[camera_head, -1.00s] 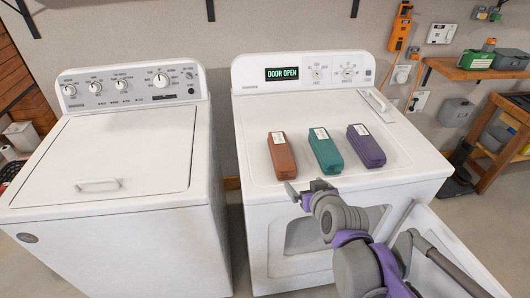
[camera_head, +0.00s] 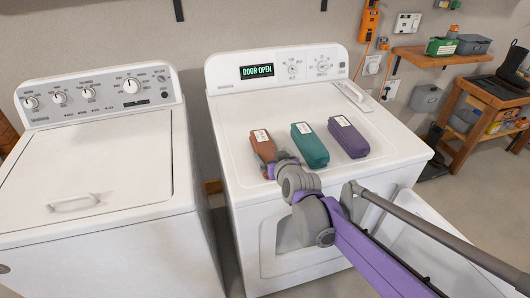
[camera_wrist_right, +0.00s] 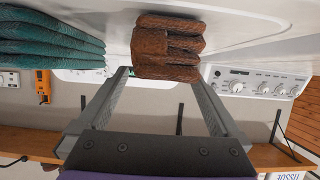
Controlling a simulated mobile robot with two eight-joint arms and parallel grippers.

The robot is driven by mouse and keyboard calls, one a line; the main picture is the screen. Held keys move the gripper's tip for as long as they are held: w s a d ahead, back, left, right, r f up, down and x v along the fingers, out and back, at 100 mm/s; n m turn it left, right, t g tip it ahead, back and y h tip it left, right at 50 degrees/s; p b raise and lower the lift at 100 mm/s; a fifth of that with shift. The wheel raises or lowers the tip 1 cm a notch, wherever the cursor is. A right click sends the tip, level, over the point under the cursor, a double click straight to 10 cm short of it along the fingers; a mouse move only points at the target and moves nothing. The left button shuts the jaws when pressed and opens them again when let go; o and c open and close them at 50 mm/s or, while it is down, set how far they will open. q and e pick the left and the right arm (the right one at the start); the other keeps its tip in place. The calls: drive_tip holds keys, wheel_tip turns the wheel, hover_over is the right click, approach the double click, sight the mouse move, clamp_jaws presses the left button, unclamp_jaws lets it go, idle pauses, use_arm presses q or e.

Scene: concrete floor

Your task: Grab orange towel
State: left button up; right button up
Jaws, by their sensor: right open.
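The orange towel (camera_head: 264,147) is a folded, brownish-orange bundle with a white label, lying on top of the dryer at the left of a row of folded towels. My right gripper (camera_head: 279,165) is at its near end and hides part of it. In the right wrist view, which is upside down, the orange towel (camera_wrist_right: 168,48) shows just beyond and between the fingertips of the right gripper (camera_wrist_right: 162,78). The fingers are spread apart with nothing clearly held. Whether they touch the towel I cannot tell. My left gripper is not in view.
A teal towel (camera_head: 310,146) and a purple towel (camera_head: 348,138) lie to the right on the dryer (camera_head: 235,170). The teal one is close to the gripper. The dryer's front door (camera_head: 425,235) hangs open below my right arm. A washer (camera_head: 85,170) stands on the left.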

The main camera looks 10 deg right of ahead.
sight(262, 144)
drive_tip(key=x, duration=0.4)
drive_tip(key=shift+w+a, duration=0.2)
drive_tip(key=shift+c, duration=0.2)
drive_tip(key=c, duration=1.5)
